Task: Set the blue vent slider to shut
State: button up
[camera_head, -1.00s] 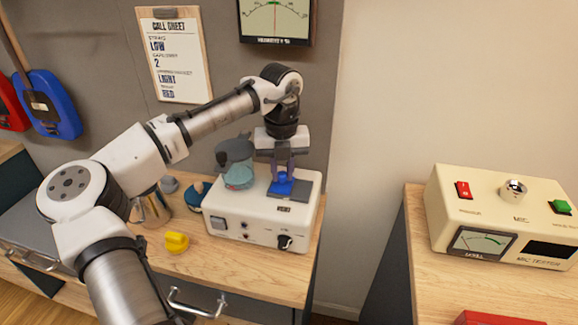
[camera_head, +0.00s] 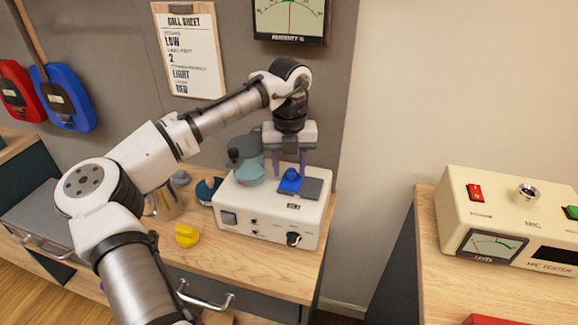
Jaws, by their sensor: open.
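The blue vent slider (camera_head: 291,179) is on the top face of a cream amp box (camera_head: 262,212). It sits at the left part of a dark grey vent strip (camera_head: 312,189), whose right part is uncovered. My gripper (camera_head: 289,172) points down at the back edge of the slider, with its fingers apart. The fingertips are partly hidden behind the blue knob, and I cannot tell whether they touch it.
A teal and grey figure (camera_head: 246,160) stands on the box left of the slider. A yellow piece (camera_head: 187,236) lies on the wooden bench. A call sheet (camera_head: 190,50) hangs behind. A cream mic tester (camera_head: 510,215) stands on the right-hand bench.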

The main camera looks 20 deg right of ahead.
aim_at(289, 170)
notch_tip(289, 170, up, 12)
jog(key=b, duration=0.1)
jog(key=shift+f, duration=0.25)
dwell(0.4)
